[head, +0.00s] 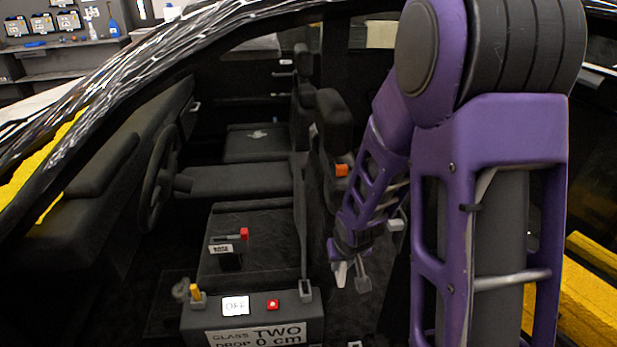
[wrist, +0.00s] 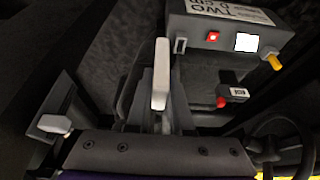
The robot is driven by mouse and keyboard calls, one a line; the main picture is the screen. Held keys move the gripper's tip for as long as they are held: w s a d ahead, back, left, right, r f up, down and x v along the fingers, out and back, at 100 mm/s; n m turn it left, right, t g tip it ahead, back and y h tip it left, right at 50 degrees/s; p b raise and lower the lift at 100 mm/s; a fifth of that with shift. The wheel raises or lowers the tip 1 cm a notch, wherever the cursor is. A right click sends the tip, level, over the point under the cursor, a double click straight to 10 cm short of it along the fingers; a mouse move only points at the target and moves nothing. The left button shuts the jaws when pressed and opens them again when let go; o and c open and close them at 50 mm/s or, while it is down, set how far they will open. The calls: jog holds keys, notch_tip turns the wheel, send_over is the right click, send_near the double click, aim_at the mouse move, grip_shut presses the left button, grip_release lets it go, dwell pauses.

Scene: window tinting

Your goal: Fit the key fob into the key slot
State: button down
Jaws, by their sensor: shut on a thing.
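The key fob looks like the pale grey-white bar (wrist: 160,75) sticking out ahead of my gripper (wrist: 158,115) in the wrist view; the jaws are shut on it. In the head view a pale tip (head: 340,273) shows at the end of my gripper (head: 350,262), pointing down. The key slot looks like the small grey socket (head: 305,291) at the right end of the dark control box (head: 195,325); it also shows in the wrist view (wrist: 181,45). The bar is apart from the socket, and my gripper is to the right of it in the head view.
The box carries a red button (head: 273,304), a lit screen (head: 236,305) and a yellow lever (head: 196,293). A red-tipped lever (head: 243,234) stands behind it. Car seats (head: 335,125) and a steering wheel (head: 158,180) border the space. A dark holder (wrist: 50,105) is left in the wrist view.

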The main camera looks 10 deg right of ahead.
jog(key=w+a+f+p, duration=0.1)
jog(key=w+a+f, duration=0.2)
jog(key=w+f, duration=0.4)
jog(key=w+a+f+p, duration=0.2)
jog(key=w+a+f, duration=0.2)
jog(key=w+f, duration=0.2)
jog(key=shift+w+f, duration=0.35)
jog(key=shift+w, duration=0.05)
jog(key=shift+f+b, duration=0.15)
jog(key=shift+b, duration=0.2)
notch_tip(320, 180, down, 6)
jog(key=b, duration=0.5)
jog(key=shift+r, duration=0.25)
jog(key=shift+b, duration=0.75)
dwell(0.9)
jog(key=shift+f+b, duration=1.35)
jog(key=shift+f, duration=0.7)
jog(key=c, duration=0.7)
grip_release()
jog(key=shift+c, duration=0.2)
